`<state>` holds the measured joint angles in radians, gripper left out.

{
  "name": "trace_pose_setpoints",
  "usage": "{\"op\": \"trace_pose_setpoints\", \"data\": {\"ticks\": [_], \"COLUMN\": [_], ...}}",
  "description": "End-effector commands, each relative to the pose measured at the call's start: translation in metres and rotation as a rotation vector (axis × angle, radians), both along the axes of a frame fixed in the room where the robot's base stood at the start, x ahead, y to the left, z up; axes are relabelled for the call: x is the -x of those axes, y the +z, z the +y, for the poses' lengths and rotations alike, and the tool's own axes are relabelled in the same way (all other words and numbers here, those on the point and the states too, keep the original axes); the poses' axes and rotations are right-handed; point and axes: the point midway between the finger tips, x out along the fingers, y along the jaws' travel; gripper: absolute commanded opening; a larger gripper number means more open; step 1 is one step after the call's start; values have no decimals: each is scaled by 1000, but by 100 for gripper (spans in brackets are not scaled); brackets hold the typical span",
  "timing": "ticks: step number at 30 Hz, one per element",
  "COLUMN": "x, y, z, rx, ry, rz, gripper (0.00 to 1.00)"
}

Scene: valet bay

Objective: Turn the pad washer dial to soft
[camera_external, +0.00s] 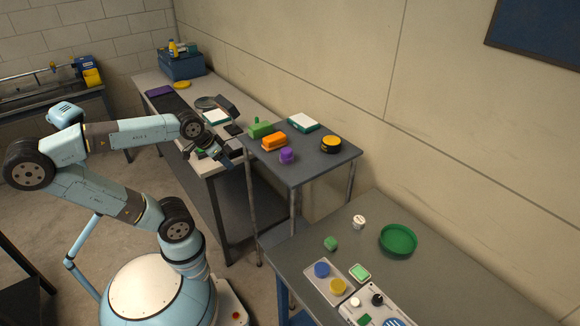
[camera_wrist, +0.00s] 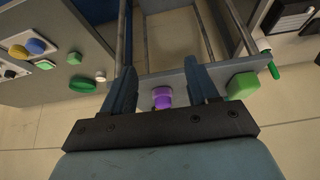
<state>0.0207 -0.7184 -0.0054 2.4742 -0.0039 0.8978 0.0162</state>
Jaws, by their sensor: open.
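A light control panel (camera_external: 395,314) lies on the front right grey table. It carries a black dial (camera_external: 377,299), which I take for the pad washer dial; its label and setting are too small to read. The black dial also shows at the left edge of the wrist view (camera_wrist: 10,73). My gripper (camera_external: 229,154) is in the air by the left edge of the small middle table, well away from the panel. In the wrist view my gripper (camera_wrist: 163,82) has its fingers apart, with nothing held between them. A purple knob-like thing (camera_wrist: 162,97) shows beyond the gap.
The front table (camera_external: 300,245) also bears a plate with blue (camera_external: 322,270) and yellow knobs (camera_external: 338,287), a green cube (camera_external: 331,243), a white tub (camera_external: 358,222) and a green bowl (camera_external: 398,241). The middle table holds orange (camera_external: 274,142), purple and yellow items. The wall runs behind.

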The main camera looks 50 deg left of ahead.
Motion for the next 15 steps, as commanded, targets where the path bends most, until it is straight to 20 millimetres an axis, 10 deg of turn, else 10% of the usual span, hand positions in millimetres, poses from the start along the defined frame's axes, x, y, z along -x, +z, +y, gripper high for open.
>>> {"op": "trace_pose_setpoints", "data": {"ticks": [15], "x": [-121], "y": [32], "z": [-125], "rx": [-64], "ry": [-435], "rz": [42], "gripper": [59]}}
